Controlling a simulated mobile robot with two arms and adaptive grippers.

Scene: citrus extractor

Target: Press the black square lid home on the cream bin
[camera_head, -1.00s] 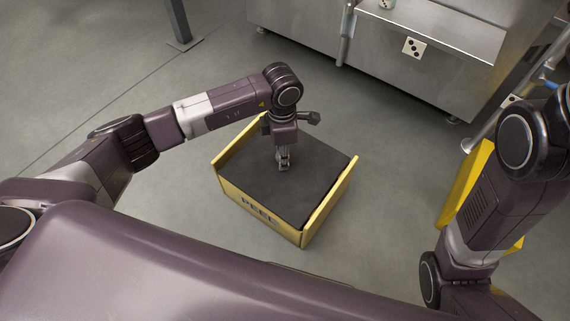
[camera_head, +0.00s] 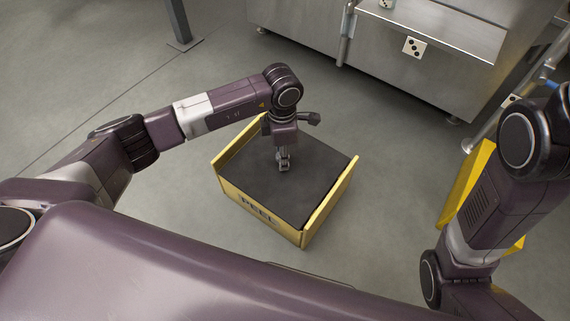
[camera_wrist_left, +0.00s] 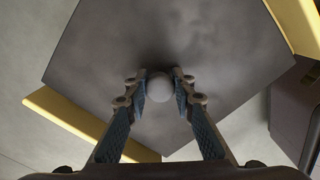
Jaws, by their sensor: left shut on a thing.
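The black square lid (camera_head: 312,183) lies over the cream bin (camera_head: 262,219), whose yellowish front bears the word PEEL. The bin's two raised side walls flank the lid. Whether the lid is fully seated I cannot tell. My left gripper (camera_head: 284,166) points down over the lid's middle. In the left wrist view the left gripper (camera_wrist_left: 159,88) is shut on the lid's pale round knob (camera_wrist_left: 159,87), a fingertip on each side. The dark lid (camera_wrist_left: 225,50) fills much of that view, with the bin's wall (camera_wrist_left: 65,122) showing at its edge. My right gripper is out of view.
A yellow object (camera_head: 467,185) is at the right, partly behind my right arm. Grey floor (camera_head: 190,240) is clear around the bin.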

